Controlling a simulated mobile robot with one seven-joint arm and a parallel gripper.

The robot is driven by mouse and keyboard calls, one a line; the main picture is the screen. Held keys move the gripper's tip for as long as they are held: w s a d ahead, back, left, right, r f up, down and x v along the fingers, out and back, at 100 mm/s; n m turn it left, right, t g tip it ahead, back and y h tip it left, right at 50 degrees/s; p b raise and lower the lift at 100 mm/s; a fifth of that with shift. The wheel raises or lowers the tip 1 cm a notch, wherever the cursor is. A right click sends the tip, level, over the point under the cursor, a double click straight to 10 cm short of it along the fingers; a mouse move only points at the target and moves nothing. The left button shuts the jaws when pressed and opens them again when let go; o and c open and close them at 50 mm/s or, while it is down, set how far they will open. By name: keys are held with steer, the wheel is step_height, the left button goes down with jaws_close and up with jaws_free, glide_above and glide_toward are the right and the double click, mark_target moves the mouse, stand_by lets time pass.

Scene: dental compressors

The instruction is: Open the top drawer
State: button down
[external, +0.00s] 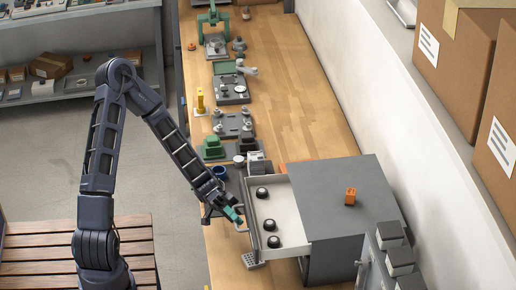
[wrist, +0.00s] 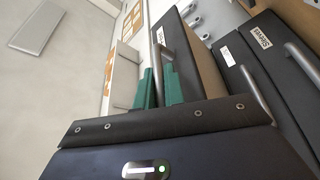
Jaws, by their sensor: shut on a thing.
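A grey cabinet (external: 345,175) stands at the near end of the bench. Its top drawer (external: 292,205) is pulled out to the left, showing a pale inside with several black round objects. My gripper (external: 236,215), with teal fingers, is at the drawer's front edge. In the wrist view my gripper (wrist: 160,85) has its fingers on either side of the bar handle (wrist: 160,45) on a dark drawer front (wrist: 182,45). The gripper is shut on this handle. The exact contact is partly hidden by the fingers.
Fixtures and small parts, including a green box (external: 213,147), line the bench's left side. Other labelled drawer fronts (wrist: 240,60) show in the wrist view. A wooden slatted platform (external: 140,245) is at lower left.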

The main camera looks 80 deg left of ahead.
steer(key=s, duration=0.5)
steer(key=c, duration=1.5)
jaws_free()
steer(key=v, duration=1)
steer(key=shift+s+a+f, duration=0.1)
steer(key=shift+a, duration=0.3)
steer(key=shift+d, duration=0.1)
